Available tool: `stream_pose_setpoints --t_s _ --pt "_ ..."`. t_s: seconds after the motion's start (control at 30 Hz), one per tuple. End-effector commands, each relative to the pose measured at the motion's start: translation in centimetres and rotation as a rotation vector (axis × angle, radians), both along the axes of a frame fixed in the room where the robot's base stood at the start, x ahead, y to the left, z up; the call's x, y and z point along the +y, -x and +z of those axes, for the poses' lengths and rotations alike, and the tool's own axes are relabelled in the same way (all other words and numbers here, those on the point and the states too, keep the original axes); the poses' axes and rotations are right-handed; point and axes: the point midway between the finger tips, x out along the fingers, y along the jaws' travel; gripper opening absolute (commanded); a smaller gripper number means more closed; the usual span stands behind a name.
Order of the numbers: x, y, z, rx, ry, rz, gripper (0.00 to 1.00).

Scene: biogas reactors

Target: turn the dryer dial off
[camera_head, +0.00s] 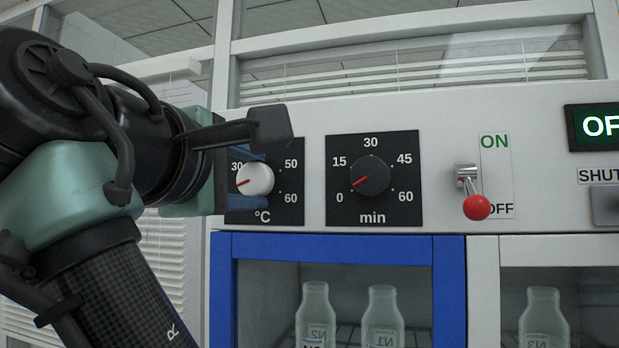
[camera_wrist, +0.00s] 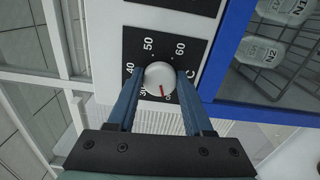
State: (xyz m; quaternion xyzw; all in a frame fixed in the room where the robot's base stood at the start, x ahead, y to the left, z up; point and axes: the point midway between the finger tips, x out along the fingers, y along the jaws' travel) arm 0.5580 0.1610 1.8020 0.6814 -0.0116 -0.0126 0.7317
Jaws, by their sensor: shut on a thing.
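The white dial (camera_head: 256,180) sits on a black °C scale plate (camera_head: 292,212) at the left of the panel. Its red pointer is toward the lower left in the head view. In the wrist view the white dial (camera_wrist: 160,76) lies between two blue fingers, and its red pointer is toward the small mark at the low end of the scale. My gripper (camera_wrist: 161,84) is shut on the dial, one finger at each side. It reaches in from the left in the head view (camera_head: 248,180), covering part of the plate's left side.
A dark minute dial (camera_head: 371,175) sits just right of the white one. A red-tipped lever (camera_head: 476,206) points down toward OFF. Below is a blue-framed glass door (camera_head: 335,248) with bottles (camera_head: 383,315) behind it.

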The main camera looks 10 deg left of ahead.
Motion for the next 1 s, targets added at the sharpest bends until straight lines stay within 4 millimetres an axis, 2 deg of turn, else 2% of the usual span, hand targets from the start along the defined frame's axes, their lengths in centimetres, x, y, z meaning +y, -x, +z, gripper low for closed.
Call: stream_pose_setpoints --t_s 0.33,0.87,0.9,1.0 --pt "0.04 0.06 0.2 0.0 0.143 0.001 0.0" --pt "0.04 0.05 0.17 0.002 0.171 0.001 0.0" --pt "0.04 0.05 0.17 0.002 0.171 0.001 0.53" --pt "0.03 0.05 0.15 0.003 0.17 0.001 0.71"
